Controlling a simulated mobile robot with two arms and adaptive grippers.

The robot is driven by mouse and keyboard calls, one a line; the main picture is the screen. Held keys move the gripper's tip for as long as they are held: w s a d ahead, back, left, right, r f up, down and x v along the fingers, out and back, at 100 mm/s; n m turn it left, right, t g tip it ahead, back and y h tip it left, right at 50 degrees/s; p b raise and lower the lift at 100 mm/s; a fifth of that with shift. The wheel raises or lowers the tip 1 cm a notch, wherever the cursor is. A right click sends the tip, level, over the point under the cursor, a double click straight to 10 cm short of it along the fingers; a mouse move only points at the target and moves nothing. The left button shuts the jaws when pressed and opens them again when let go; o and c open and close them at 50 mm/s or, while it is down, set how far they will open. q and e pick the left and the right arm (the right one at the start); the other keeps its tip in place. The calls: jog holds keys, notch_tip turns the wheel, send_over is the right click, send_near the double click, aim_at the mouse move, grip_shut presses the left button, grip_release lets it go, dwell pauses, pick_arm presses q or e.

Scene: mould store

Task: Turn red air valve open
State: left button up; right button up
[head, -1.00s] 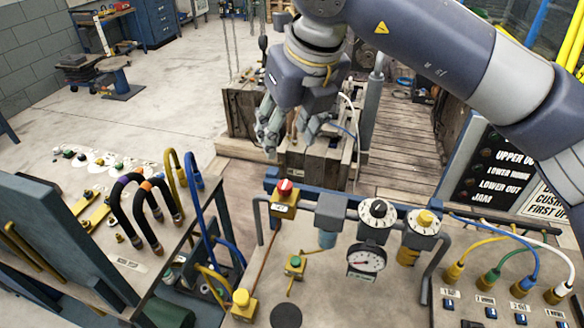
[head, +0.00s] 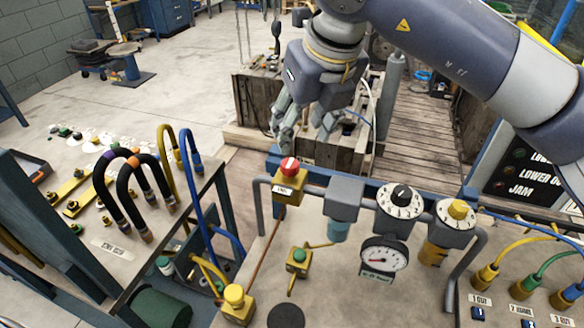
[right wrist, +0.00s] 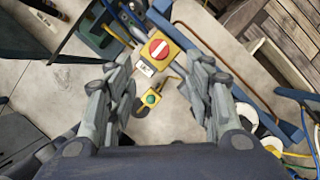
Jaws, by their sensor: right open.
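The red air valve (head: 289,166) is a round red knob with a white bar on a yellow block (head: 287,184), at the back left of the grey panel. In the right wrist view the red knob (right wrist: 159,49) shows from above, with its white bar lying across it. My right gripper (head: 300,148) is open and empty, just above and behind the knob in the head view. In the right wrist view its two fingers (right wrist: 163,78) stand apart, with the knob beyond the tips, between their lines. My left gripper is not in view.
A green button (head: 299,256), a pressure gauge (head: 384,256), a black dial (head: 401,199) and a yellow knob (head: 457,209) share the panel. A hose bench (head: 117,247) with arched black, yellow and blue hoses stands to the left. Wooden crates (head: 345,150) stand behind.

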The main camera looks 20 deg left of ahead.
aim_at(290, 164)
jog(key=p+x, duration=0.3)
jog(key=x, duration=0.6)
jog(key=shift+w+a+f, duration=0.1)
jog(key=shift+a+f, duration=0.1)
jog(key=shift+f, duration=0.5)
jog(key=c, duration=1.1)
